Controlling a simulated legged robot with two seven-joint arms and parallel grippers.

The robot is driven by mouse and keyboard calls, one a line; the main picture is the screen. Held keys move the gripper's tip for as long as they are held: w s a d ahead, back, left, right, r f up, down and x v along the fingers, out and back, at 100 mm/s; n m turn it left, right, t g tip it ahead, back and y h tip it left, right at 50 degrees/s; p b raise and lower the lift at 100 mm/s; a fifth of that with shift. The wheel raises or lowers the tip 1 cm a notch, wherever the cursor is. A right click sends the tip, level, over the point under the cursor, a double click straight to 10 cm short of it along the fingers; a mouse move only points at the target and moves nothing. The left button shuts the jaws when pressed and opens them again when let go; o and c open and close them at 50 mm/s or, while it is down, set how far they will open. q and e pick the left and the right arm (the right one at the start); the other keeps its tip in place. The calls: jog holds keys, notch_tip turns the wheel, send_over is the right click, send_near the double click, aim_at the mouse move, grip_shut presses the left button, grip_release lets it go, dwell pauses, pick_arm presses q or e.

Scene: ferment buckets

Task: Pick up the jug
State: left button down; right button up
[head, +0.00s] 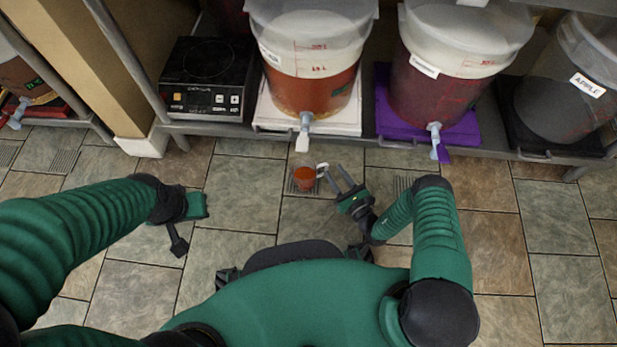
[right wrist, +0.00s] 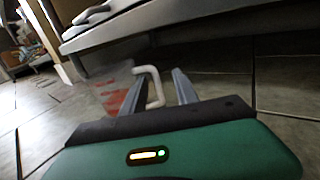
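The jug (head: 305,179) is a small clear vessel with orange-red liquid in it and a white handle on its right side. In the head view it is below the spigot of the middle-left bucket. In the right wrist view the jug (right wrist: 112,92) is ahead and left, its handle in front of the fingers. My right gripper (head: 336,180) is open, its two fingers pointing at the handle. In the right wrist view the handle shows between the fingertips of the right gripper (right wrist: 158,90). Whether they touch it is unclear. My left gripper (head: 178,243) is at the left, far from the jug.
A shelf holds a bucket of amber liquid (head: 312,85), a dark red bucket (head: 435,100) on a purple mat, and a bucket labelled APPLE (head: 560,105). A hot plate (head: 208,75) stands at left. Spigots overhang the shelf's front edge. The tiled floor (head: 235,200) is largely clear.

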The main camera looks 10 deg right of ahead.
jog(key=w+a+f+b, duration=0.2)
jog(key=w+b, duration=0.1)
jog(key=shift+w+a, duration=0.25)
jog(key=shift+w+r, duration=0.25)
jog(key=shift+r, duration=0.2)
jog(key=shift+w, duration=0.1)
grip_shut()
jog(key=shift+d, duration=0.1)
dwell(0.6)
